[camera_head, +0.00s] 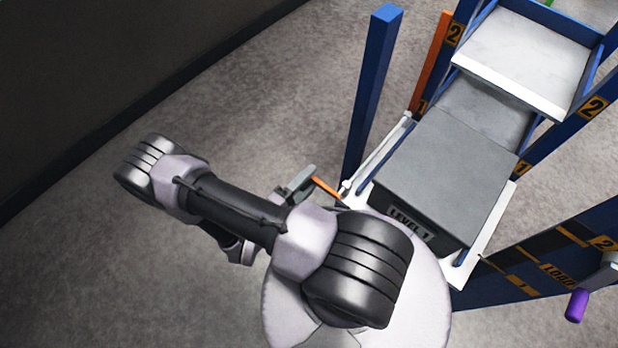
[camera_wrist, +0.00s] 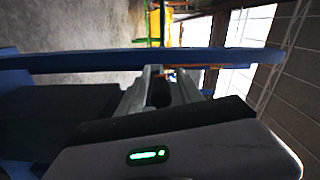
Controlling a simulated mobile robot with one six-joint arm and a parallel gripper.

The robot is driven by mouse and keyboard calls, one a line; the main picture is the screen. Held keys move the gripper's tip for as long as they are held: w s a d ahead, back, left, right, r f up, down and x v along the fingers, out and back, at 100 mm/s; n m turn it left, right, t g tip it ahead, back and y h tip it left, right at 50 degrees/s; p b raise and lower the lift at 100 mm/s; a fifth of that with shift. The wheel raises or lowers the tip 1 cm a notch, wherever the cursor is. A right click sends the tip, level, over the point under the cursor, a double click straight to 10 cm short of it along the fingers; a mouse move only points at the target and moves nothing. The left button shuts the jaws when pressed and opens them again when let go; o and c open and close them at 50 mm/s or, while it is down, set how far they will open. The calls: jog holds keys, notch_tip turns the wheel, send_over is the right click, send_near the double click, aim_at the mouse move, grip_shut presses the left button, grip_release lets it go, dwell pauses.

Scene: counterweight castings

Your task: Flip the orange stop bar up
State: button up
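A thin orange bar (camera_head: 327,188) shows in the head view at the front left corner of the rack's lower level, partly hidden by my arm. My gripper (camera_head: 301,178) is close to its left end; I cannot tell whether they touch. In the wrist view my gripper's grey fingers (camera_wrist: 160,84) point toward a blue post (camera_wrist: 100,62) that crosses the picture. A small orange strip (camera_wrist: 195,66) shows just beyond the fingertips.
A grey block marked LEVEL 1 (camera_head: 447,180) sits on the rack's lower level. A pale tray (camera_head: 520,55) is above and behind it. A blue post (camera_head: 374,90) stands at the left and an orange upright strip (camera_head: 431,64) beside the rack. Floor at left is clear.

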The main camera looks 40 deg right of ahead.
jog(key=shift+a, duration=0.1)
jog(key=shift+a, duration=0.35)
jog(key=s+a+p, duration=0.1)
jog(key=a+p, duration=0.1)
jog(key=a, duration=1.4)
jog(key=shift+s+a+p, duration=0.2)
jog(key=shift+a+p, duration=0.05)
jog(key=shift+p, duration=0.15)
